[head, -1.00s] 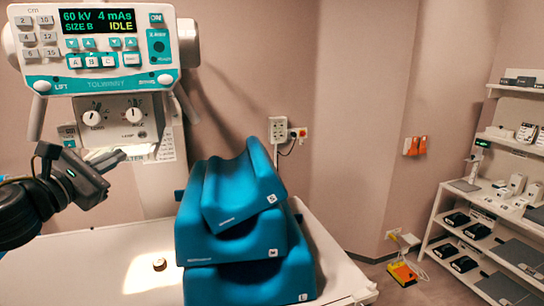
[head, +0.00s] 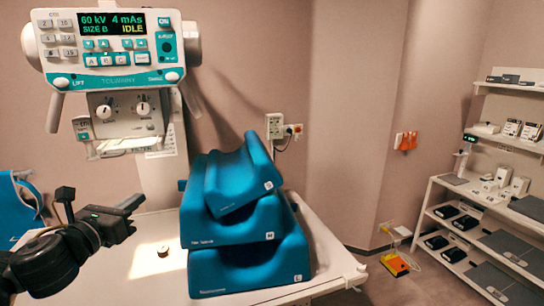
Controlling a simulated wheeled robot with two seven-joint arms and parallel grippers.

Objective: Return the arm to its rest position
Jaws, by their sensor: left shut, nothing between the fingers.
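My left gripper (head: 134,212) is in the lower left of the head view, at the end of my dark left arm. It is shut and empty, in front of the white table (head: 240,303) and apart from the x-ray unit's control panel (head: 108,50) above it. The panel reads 60 kV, 4 mAs, SIZE B, IDLE. My right gripper does not show.
A stack of blue cushions marked S, M and L (head: 249,265) stands on the table, right of my left gripper. A small round knob-like thing (head: 163,252) sits on the table between them. A shelf (head: 437,212) stands at the right. Another blue item (head: 15,205) is at the left edge.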

